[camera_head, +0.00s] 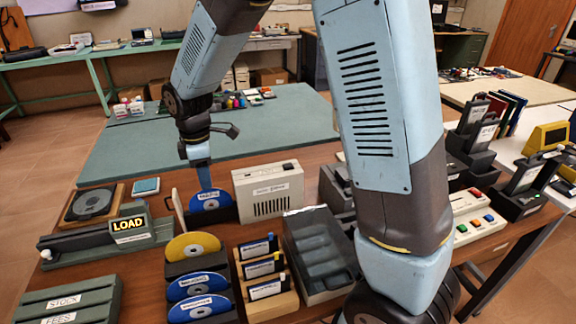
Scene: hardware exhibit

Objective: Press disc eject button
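My gripper (198,160) is at the end of my raised arm, above the far left part of the wooden table, pointing down. A light blue piece extends below it, close above a blue disc (209,199); I cannot tell whether they touch. The blue disc stands upright in a dark holder, left of a beige box (268,188) with vents and a label too small to read. A thin pale upright panel (178,211) is left of the disc. I cannot make out a disc eject button. The fingers are too small to tell open or shut.
A rack (201,264) of yellow and blue discs stands in front. A device marked LOAD (128,224) is at left. A wooden cartridge rack (264,280) and grey tray (322,255) are near the middle. My arm hides part of the right side. The green mat (260,143) behind is mostly clear.

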